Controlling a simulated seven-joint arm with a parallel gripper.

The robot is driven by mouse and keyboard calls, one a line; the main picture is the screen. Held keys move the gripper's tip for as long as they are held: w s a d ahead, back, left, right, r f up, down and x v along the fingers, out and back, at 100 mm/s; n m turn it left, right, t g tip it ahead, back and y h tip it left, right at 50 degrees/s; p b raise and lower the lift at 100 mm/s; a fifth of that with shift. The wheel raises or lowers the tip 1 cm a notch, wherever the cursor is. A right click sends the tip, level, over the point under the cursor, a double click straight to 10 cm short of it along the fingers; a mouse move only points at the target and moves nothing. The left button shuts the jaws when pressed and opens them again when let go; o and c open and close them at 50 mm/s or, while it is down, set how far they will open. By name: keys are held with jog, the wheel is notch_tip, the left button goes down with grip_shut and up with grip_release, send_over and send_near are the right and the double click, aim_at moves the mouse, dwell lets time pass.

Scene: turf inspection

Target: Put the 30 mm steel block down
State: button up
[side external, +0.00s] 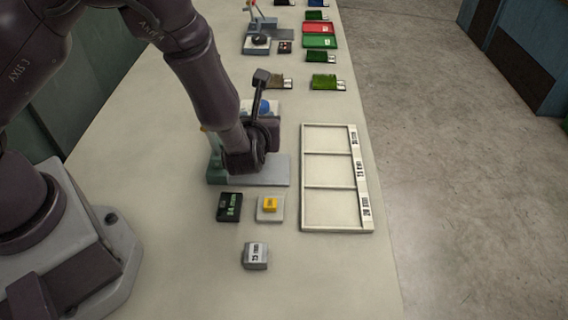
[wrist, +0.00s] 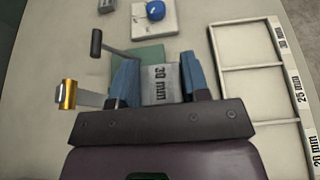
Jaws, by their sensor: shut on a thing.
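The 30 mm steel block (wrist: 160,84) is grey, with its "30 mm" label showing in the wrist view. It sits between the two blue fingers of my gripper (wrist: 158,90), which is shut on it. In the side view my gripper (side external: 243,168) is low over a fixture with a grey plate (side external: 272,170), and my wrist hides the block there. Whether the block touches the fixture I cannot tell. Another steel block (side external: 256,256), apparently labelled 25 mm, rests on the bench toward the front.
A white tray (side external: 304,190) with three empty compartments, labelled 30, 25 and 20 mm, lies to the right. A dark display (side external: 229,207) and a yellow button (side external: 270,204) are in front of the fixture. A black-handled lever (wrist: 97,42) and blue button (wrist: 155,10) are close by.

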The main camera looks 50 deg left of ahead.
jog(key=shift+r, duration=0.25)
jog(key=shift+s+d, duration=0.1)
jog(key=shift+d, duration=0.25)
jog(key=d+f+m+t+h, duration=0.2)
jog(key=d+m+t+h, duration=0.3)
jog(key=d, duration=0.8)
jog(key=m+g+h, duration=0.2)
jog(key=m+h, duration=0.6)
jog(key=h, duration=0.2)
send_over(344, 263)
jog(key=f, duration=0.1)
jog(key=shift+f, duration=3.75)
jog(key=shift+f, duration=0.15)
jog(key=o, duration=1.3)
jog(key=shift+c, duration=0.2)
